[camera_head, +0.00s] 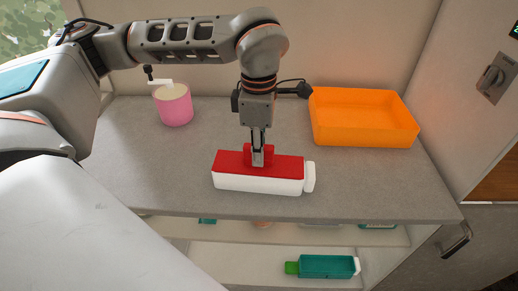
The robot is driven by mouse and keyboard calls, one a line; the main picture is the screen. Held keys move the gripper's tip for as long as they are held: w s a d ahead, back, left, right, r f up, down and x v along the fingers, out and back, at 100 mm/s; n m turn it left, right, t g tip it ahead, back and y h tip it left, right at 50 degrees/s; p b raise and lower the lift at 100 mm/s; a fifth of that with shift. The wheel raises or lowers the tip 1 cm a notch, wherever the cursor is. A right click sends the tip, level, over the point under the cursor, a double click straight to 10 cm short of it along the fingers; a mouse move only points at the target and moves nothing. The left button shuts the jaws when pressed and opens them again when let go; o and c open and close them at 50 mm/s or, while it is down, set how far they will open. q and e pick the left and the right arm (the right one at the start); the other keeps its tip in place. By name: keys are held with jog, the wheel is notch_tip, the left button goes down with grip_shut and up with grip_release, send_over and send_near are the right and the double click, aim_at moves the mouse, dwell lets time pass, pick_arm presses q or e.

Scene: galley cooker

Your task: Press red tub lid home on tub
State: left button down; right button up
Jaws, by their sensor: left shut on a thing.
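The tub (259,184) is a long white box on the grey counter, with a white tab at its right end. The red lid (287,166) lies along the top of the tub and looks level with it. My left gripper (258,160) points straight down and is shut on the red raised grip at the middle of the lid. I cannot tell from this view whether a thin gap is left between lid and tub. My right gripper is out of view.
A pink cup (174,105) with a white-handled thing stands at the back left. An orange tray (363,128) sits at the back right. Below the counter, a shelf holds a teal box (326,267). The counter (150,180) left of the tub is clear.

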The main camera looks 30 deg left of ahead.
pick_arm(q)
jog(key=shift+f, duration=0.1)
jog(key=c, duration=1.9)
grip_release()
jog(key=o, duration=0.6)
